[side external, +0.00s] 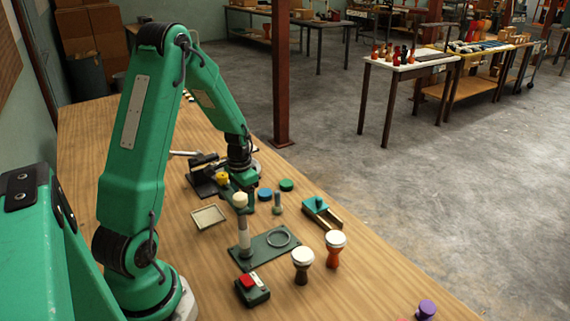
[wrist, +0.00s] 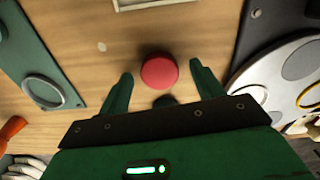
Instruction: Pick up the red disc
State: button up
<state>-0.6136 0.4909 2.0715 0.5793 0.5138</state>
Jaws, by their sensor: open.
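The red disc (wrist: 159,73) lies flat on the wooden table in the wrist view. My gripper (wrist: 161,71) is open, with its two green fingers on either side of the disc near their tips. A gap of bare table shows between each finger and the disc, so nothing is held. In the side view my gripper (side external: 241,193) points down low over the table behind the cream-topped post. The red disc cannot be made out there.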

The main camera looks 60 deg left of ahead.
dwell(0.3)
jog(key=c, duration=1.1)
jog(key=shift+o, duration=0.2)
jog(key=shift+r, duration=0.1)
jog(key=shift+r, duration=0.4)
notch_tip(320, 180, up, 3)
jog(key=d+r, duration=0.7)
jog(key=d, duration=0.4)
jog(key=shift+w+d, duration=0.3)
jog(key=shift+w, duration=0.15)
